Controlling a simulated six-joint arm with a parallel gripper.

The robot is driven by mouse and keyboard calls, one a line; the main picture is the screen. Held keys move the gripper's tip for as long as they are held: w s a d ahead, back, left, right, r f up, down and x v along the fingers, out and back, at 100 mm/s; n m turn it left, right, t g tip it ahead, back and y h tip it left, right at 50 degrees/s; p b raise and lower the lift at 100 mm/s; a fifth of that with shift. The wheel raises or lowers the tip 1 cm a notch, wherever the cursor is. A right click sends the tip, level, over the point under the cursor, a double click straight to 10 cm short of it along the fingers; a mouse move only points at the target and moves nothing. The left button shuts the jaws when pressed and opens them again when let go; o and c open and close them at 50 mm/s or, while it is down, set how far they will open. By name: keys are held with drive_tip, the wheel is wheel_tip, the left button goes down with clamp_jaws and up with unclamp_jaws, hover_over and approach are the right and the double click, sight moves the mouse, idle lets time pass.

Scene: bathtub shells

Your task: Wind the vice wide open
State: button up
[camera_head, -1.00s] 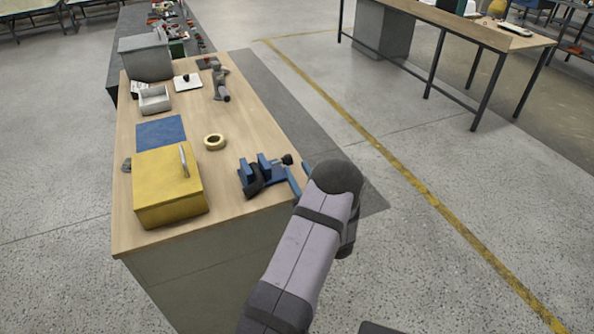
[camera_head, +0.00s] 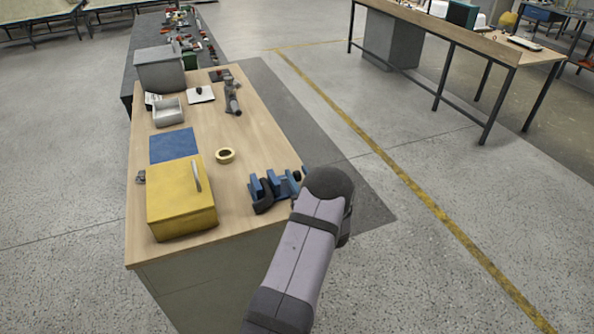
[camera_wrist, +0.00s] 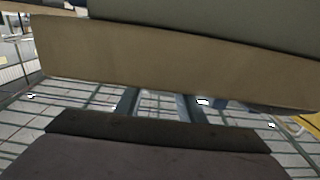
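The blue vice (camera_head: 268,190) stands at the near right corner of the wooden bench top. Its upright jaw plates show, with a dark part at its near side. Its right end, beside my arm, is partly hidden, so I cannot make out the handle. My arm's rounded dark joint is just right of the vice and covers most of my gripper in the head view. In the wrist view, my gripper (camera_wrist: 158,105) shows two blue-grey fingers spread apart, with floor visible between them. A tan band hides their tips. I cannot tell whether they touch the vice.
A yellow box (camera_head: 182,200), blue mat (camera_head: 174,146), tape roll (camera_head: 225,155), grey tray (camera_head: 168,112) and grey bin (camera_head: 160,70) share the bench (camera_head: 245,132). A grey tool (camera_head: 232,97) lies farther back.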

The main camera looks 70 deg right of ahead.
drive_tip(key=shift+w+d, duration=0.4)
drive_tip(key=shift+w, duration=0.05)
drive_tip(key=shift+c, duration=0.7)
drive_tip(key=c, duration=0.7)
drive_tip(key=shift+s+f+b, duration=0.1)
drive_tip(key=shift+f+b, duration=0.1)
drive_tip(key=shift+b, duration=0.85)
drive_tip(key=shift+c, duration=0.2)
drive_tip(key=shift+s+t+h+b, duration=0.1)
drive_tip(key=shift+t+h+b, duration=0.4)
drive_tip(key=shift+b, duration=0.3)
drive_tip(key=shift+r, duration=0.25)
drive_tip(key=shift+r, duration=0.1)
